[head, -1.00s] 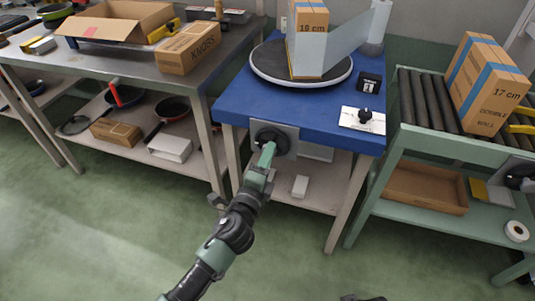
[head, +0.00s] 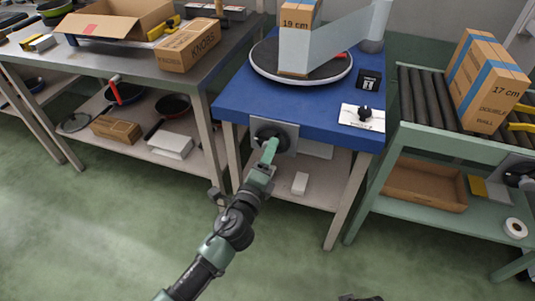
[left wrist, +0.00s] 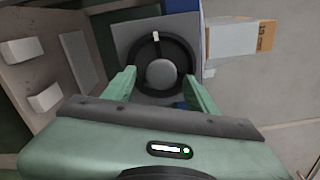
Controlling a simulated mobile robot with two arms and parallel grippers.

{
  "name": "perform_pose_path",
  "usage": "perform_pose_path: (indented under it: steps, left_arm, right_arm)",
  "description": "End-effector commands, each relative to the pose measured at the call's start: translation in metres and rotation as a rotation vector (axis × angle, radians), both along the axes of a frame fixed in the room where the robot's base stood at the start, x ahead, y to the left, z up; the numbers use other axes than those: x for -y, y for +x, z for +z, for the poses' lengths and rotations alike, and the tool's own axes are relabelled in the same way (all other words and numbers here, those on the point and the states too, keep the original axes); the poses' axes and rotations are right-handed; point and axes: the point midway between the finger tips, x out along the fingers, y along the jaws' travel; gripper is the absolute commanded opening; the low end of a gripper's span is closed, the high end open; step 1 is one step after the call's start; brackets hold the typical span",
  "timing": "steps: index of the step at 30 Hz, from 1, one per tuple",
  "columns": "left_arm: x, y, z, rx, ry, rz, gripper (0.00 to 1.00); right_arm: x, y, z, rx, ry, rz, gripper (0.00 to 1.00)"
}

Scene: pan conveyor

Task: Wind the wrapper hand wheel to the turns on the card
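The black hand wheel (head: 272,138) sits on a grey plate at the front of the blue wrapper table (head: 300,112). In the left wrist view the wheel (left wrist: 160,72) has a white mark at the top of its rim. A small black counter (head: 369,80) and a white dial plate (head: 350,115) are on the table.
A steel bench (head: 130,72) with an open carton and a KNOSS box (head: 188,48) stands left. A green roller conveyor (head: 415,140) with a 17 cm carton (head: 485,85) stands right.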

Motion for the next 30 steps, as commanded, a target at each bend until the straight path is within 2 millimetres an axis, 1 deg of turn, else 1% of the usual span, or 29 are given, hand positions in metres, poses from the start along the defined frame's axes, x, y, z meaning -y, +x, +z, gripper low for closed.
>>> perform_pose_path:
  steps: [7, 10, 14, 18, 21, 25, 30]
  left_arm:
    - [0.0, 0.0, 0.001, 0.001, 0.0, 0.001, 0.56]
    - [-0.002, -0.006, 0.0, 0.0, 0.0, 0.001, 0.56]
    - [-0.008, -0.024, 0.0, -0.001, 0.0, 0.0, 0.56]
    - [-0.016, -0.048, -0.001, -0.003, 0.0, 0.001, 0.56]
    - [-0.02, -0.061, -0.001, -0.001, -0.001, 0.0, 0.56]
    - [-0.024, -0.072, 0.0, 0.0, 0.0, 0.0, 0.56]
    - [-0.025, -0.074, 0.0, 0.0, 0.0, 0.001, 0.56]
  right_arm:
    - [0.0, 0.0, 0.0, 0.0, 0.0, 0.0, 0.56]
    - [0.0, 0.0, 0.001, 0.001, 0.0, 0.0, 0.56]
    - [0.0, 0.001, 0.0, 0.008, 0.001, 0.0, 0.56]
    - [0.001, -0.003, -0.007, -0.006, -0.001, 0.0, 0.56]
    - [0.001, -0.005, -0.011, -0.013, -0.002, 0.0, 0.56]
    - [0.001, -0.004, -0.009, -0.01, -0.002, 0.0, 0.56]
    - [0.001, -0.001, -0.007, -0.004, -0.001, 0.0, 0.56]
